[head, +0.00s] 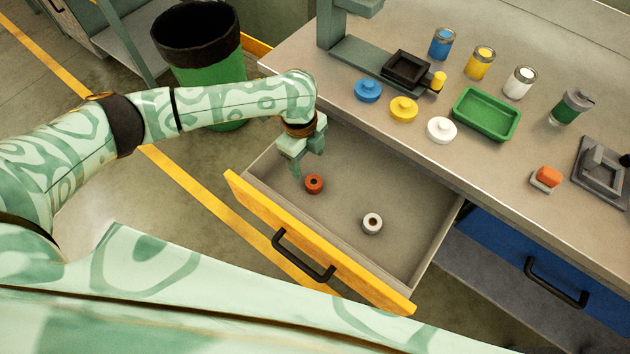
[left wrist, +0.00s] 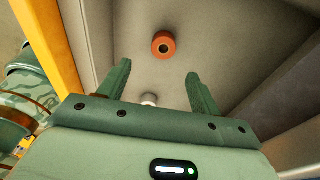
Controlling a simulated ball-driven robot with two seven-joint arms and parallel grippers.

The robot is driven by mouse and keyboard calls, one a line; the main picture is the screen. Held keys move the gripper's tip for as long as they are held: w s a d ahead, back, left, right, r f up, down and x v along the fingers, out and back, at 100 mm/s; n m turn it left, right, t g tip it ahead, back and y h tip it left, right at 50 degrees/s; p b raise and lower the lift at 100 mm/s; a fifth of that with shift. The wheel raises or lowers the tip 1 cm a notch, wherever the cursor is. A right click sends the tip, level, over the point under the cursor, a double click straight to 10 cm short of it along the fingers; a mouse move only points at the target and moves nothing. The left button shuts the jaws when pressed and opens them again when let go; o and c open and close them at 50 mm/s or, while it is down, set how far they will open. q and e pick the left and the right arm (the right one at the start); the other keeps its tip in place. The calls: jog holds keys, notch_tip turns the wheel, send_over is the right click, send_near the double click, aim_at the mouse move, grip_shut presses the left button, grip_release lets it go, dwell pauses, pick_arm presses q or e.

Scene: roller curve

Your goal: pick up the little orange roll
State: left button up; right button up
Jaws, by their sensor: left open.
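The little orange roll (head: 314,184) lies on the floor of the open drawer, its dark centre hole showing. In the left wrist view the orange roll (left wrist: 164,44) is beyond the fingertips, roughly between their lines. My left gripper (head: 296,168) is over the drawer, just above and left of the roll in the head view. In the left wrist view its two fingers (left wrist: 156,80) are apart with nothing between the tips. My right gripper is in neither view.
A white roll (head: 372,223) lies in the same drawer, nearer its front right. The yellow drawer front (head: 318,243) and side walls surround both rolls. The worktop (head: 480,165) above holds cans, lids and a green tray (head: 487,114). A green bin (head: 208,66) stands behind my left arm.

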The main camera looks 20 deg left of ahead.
pick_arm(q)
jog(key=b, duration=0.2)
send_over(313, 181)
jog(key=f, duration=0.5)
jog(key=shift+s+a+f, duration=0.15)
jog(key=shift+a+f, duration=0.1)
jog(key=shift+f, duration=0.35)
jog(key=f+b, duration=0.2)
jog(key=f, duration=0.1)
jog(key=f+b, duration=0.1)
jog(key=f, duration=0.1)
jog(key=shift+d, duration=0.3)
jog(key=shift+r, duration=0.15)
jog(key=c, duration=1)
